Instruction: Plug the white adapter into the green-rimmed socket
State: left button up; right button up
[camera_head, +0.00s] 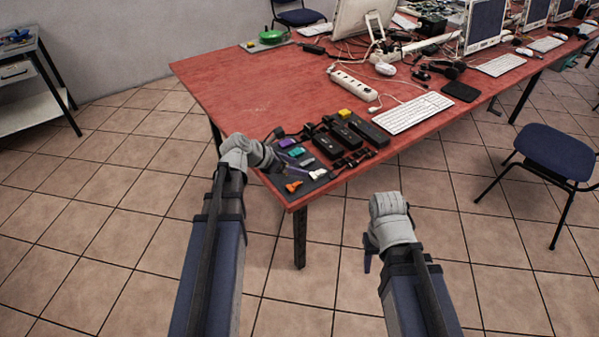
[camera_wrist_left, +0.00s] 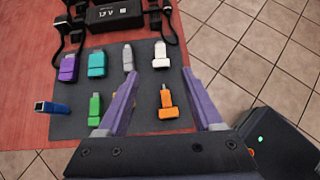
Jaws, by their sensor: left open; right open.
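The white adapter (camera_wrist_left: 161,55) lies on a dark grey mat (camera_wrist_left: 75,125) near its right edge, with a silver-grey adapter (camera_wrist_left: 128,57) to its left. It also shows in the head view (camera_head: 318,174). My left gripper (camera_wrist_left: 160,73) is open and empty above the mat, its purple fingers to either side of the white adapter in the picture, apart from it. An orange adapter (camera_wrist_left: 167,108) lies between the fingers, nearer the palm. My right gripper (camera_head: 370,254) is open beside the table, over the floor. I cannot make out a green-rimmed socket.
Purple (camera_wrist_left: 68,67), teal (camera_wrist_left: 97,64), green (camera_wrist_left: 94,108) and blue (camera_wrist_left: 52,107) adapters share the mat. Black boxes (camera_head: 327,145) with cables lie behind them. A green object (camera_head: 272,36) stands at the far table edge. The red table's left part (camera_head: 235,90) is clear.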

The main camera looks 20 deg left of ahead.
aim_at(317, 173)
pick_arm(q)
jog(key=b+x, duration=0.5)
jog(key=x, duration=0.2)
jog(key=shift+w+f, duration=0.1)
jog(key=shift+f, duration=0.15)
jog(key=shift+b+x, duration=0.45)
jog(key=shift+x, duration=0.35)
jog(key=shift+d+r, duration=0.1)
jog(key=shift+r, duration=0.05)
grip_shut()
notch_tip(317, 173, up, 7)
jog(key=p, duration=0.7)
